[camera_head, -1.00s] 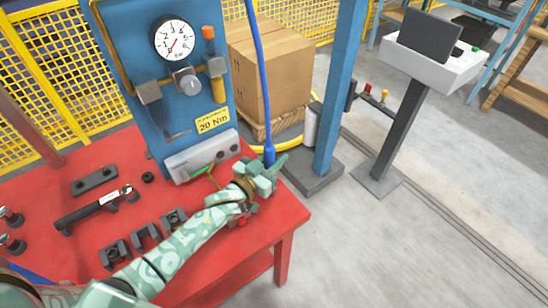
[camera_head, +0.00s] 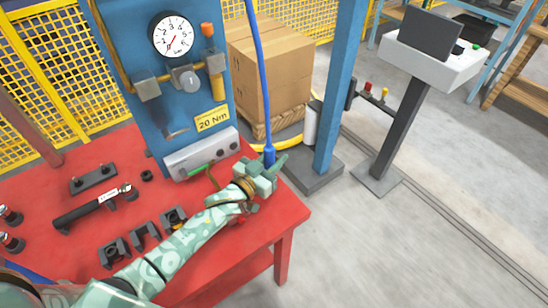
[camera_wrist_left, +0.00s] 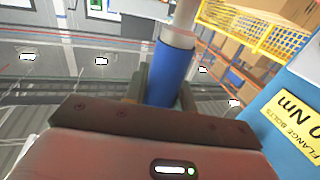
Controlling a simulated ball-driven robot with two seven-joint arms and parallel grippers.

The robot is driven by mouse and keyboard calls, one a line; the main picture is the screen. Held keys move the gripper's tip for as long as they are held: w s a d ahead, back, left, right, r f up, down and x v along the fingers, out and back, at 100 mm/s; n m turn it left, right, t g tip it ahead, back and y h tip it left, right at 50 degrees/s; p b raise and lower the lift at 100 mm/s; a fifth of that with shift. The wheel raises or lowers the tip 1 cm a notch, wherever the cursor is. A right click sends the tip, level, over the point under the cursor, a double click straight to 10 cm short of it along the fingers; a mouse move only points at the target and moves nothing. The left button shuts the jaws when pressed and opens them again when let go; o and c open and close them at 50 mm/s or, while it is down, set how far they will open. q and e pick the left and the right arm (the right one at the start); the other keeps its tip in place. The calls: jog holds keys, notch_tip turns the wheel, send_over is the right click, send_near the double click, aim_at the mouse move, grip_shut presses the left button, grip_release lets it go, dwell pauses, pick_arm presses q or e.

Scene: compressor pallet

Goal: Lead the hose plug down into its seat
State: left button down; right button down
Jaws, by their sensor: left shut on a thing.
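The blue hose plug (camera_head: 269,154) is at the lower end of a blue hose (camera_head: 258,75) that comes down from above. My left gripper (camera_head: 271,170) is shut on the plug near the right back part of the red table. In the left wrist view the plug (camera_wrist_left: 171,74) stands between the fingers as a blue cylinder, with a pale piece above it. Its lower end is hidden by the gripper. I cannot pick out the seat with certainty. My right gripper is not in view.
A blue panel with a gauge (camera_head: 172,36) and a grey block (camera_head: 202,154) stands behind the red table (camera_head: 215,257). Black fixtures (camera_head: 145,234) and a torque wrench (camera_head: 95,207) lie left of my arm. A blue post (camera_head: 340,90) stands right of the hose.

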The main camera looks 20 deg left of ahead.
aim_at(267, 156)
pick_arm(q)
jog(key=c, duration=1.1)
grip_release()
jog(key=shift+f, duration=0.1)
jog(key=r, duration=0.1)
jog(key=r+p, duration=0.1)
jog(key=r, duration=0.1)
jog(key=r+p, duration=0.1)
jog(key=shift+s+d+r, duration=0.1)
jog(key=shift+s+r, duration=0.2)
jog(key=shift+s, duration=0.05)
jog(key=s+d+r+p, duration=0.1)
jog(key=s+r, duration=0.1)
jog(key=s, duration=0.2)
jog(key=s+d+r+p, duration=0.1)
jog(key=s+r+p, duration=0.1)
jog(key=s+r, duration=0.1)
jog(key=s+d+r+p, duration=0.1)
jog(key=s+r, duration=0.2)
jog(key=s, duration=0.3)
jog(key=shift+d+r, duration=0.2)
jog(key=shift+r, duration=0.05)
